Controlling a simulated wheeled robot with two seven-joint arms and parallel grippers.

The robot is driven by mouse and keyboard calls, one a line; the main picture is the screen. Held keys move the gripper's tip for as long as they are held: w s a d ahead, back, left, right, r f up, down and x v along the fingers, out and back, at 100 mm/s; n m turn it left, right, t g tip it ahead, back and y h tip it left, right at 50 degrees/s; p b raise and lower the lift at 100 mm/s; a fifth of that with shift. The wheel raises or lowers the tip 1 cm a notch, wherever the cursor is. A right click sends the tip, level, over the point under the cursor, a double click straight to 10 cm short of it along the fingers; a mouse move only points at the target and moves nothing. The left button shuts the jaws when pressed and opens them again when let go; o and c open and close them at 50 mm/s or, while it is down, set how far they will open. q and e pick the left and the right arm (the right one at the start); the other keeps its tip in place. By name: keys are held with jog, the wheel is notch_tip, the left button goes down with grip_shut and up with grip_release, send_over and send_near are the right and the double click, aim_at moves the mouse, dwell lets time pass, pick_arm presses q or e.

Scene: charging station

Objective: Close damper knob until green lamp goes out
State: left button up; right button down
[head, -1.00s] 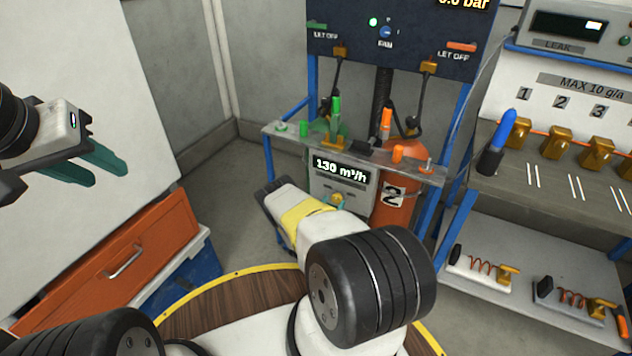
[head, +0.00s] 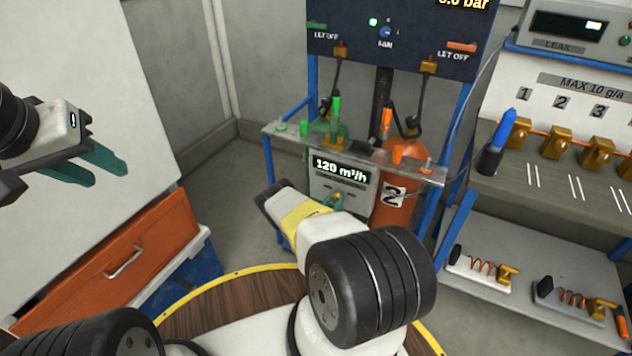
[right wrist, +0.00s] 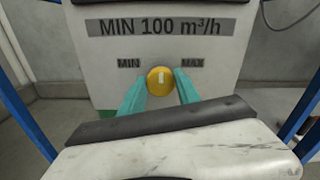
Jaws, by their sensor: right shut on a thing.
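The yellow damper knob (right wrist: 160,80) shows in the right wrist view, on a panel between the labels MIN and MAX, its white mark pointing about straight up. My right gripper (right wrist: 160,92) has its teal fingers on both sides of the knob and is shut on it. In the head view the display (head: 342,170) above the panel reads 120 m³/h. A small green lamp (head: 373,21) glows on the dark upper panel, beside the blue fan knob (head: 386,32). My left gripper (head: 107,168) is at the far left, open and empty, in front of a white board.
The panel carries the label MIN 100 m³/h (right wrist: 160,27). A green cylinder (head: 330,130) and an orange cylinder (head: 396,208) stand in the rack with a clear shelf (head: 425,176). A workbench (head: 560,176) with brass fittings is at right, an orange drawer (head: 125,262) at left.

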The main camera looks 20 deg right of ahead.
jog(key=shift+n, duration=0.8)
jog(key=c, duration=0.9)
grip_release()
jog(key=shift+a, duration=0.1)
jog(key=v, duration=0.7)
jog(key=shift+s+a, duration=0.2)
jog(key=shift+s, duration=0.1)
